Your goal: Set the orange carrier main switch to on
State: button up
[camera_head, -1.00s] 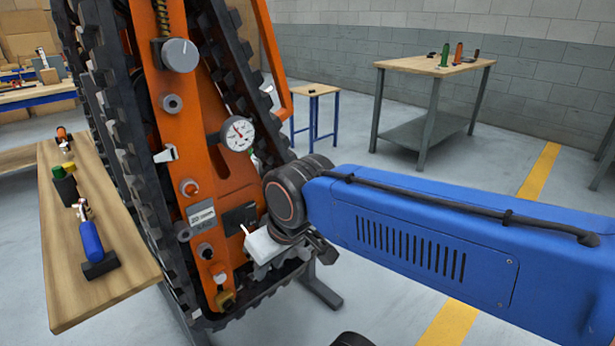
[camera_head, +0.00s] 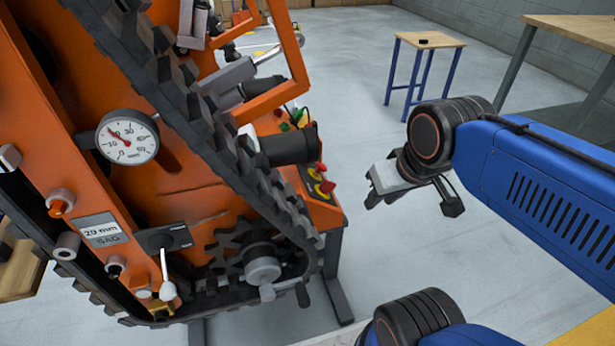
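The orange carrier (camera_head: 160,190) with its black track fills the left half of the view. My gripper (camera_head: 374,187) is in the air right of the red knobs, apart from the carrier. Its fingers are too small and turned for me to tell whether it is open.
A gauge (camera_head: 127,137) and a display (camera_head: 102,230) reading 29 mm are on the carrier's face. A black cylinder (camera_head: 290,145) sticks out above the red knobs. A small blue-legged table (camera_head: 430,41) stands behind, and a workbench (camera_head: 575,30) at the upper right. Floor between is clear.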

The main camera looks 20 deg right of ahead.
aim_at(327, 186)
jog(key=l, duration=0.5)
jog(key=k+l, duration=0.15)
jog(key=l, duration=0.85)
jog(key=k+u, duration=0.05)
